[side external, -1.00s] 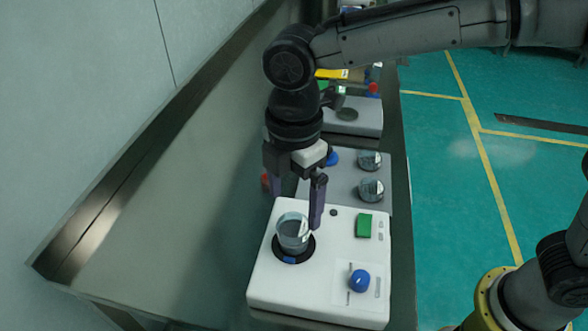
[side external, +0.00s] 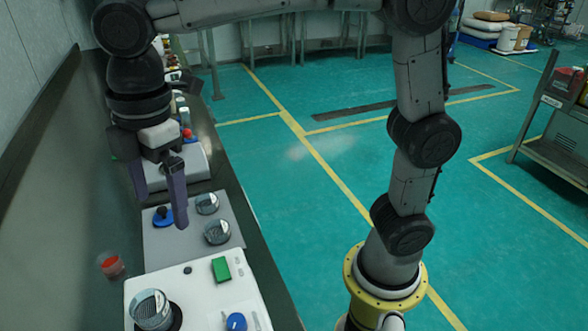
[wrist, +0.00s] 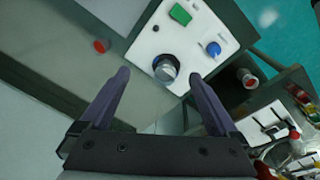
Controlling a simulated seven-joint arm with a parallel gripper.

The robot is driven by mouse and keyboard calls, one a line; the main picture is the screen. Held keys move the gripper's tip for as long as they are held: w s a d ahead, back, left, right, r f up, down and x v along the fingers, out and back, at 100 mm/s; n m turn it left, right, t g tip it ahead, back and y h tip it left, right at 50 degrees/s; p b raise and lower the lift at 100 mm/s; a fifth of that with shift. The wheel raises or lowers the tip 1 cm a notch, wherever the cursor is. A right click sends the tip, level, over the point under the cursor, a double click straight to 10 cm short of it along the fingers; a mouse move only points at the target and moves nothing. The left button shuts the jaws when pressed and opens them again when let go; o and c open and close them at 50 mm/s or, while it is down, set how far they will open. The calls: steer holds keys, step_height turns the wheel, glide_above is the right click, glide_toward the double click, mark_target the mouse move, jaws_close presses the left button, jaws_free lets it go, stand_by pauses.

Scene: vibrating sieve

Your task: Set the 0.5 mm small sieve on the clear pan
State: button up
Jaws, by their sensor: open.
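A clear cylindrical vessel (side external: 150,312) stands on the black round seat of the white sieve shaker (side external: 205,285). It also shows in the wrist view (wrist: 166,70), beyond my fingertips. I cannot tell whether it is the clear pan alone or a pan with a sieve on it. Two small round sieve-like vessels, one farther (side external: 207,204) and one nearer (side external: 218,232), stand on a grey plate (side external: 190,243); their mesh sizes are unreadable. My gripper (side external: 161,213) is open and empty, above and apart from the vessel on the shaker. It also shows in the wrist view (wrist: 158,73).
A blue-knobbed object (side external: 162,216) stands on the grey plate. A red cup (side external: 111,265) is on the bench left of the shaker. The shaker has a green button (side external: 221,269) and blue knob (side external: 236,321). The bench's left side is largely clear.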

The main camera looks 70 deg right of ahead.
steer(key=s+d+m+t, duration=0.1)
steer(key=s+d+m, duration=0.25)
steer(key=d, duration=0.25)
steer(key=s+d+m+t, duration=0.1)
steer(key=s+d+m, duration=0.25)
steer(key=d, duration=0.35)
steer(key=s+d+f+m+t, duration=0.2)
steer(key=s+d+f+m, duration=0.3)
steer(key=s+d+m, duration=0.2)
steer(key=shift+s+d+f+m+t+h, duration=0.15)
steer(key=shift+s+m+t+h, duration=0.15)
steer(key=shift+s+m, duration=0.55)
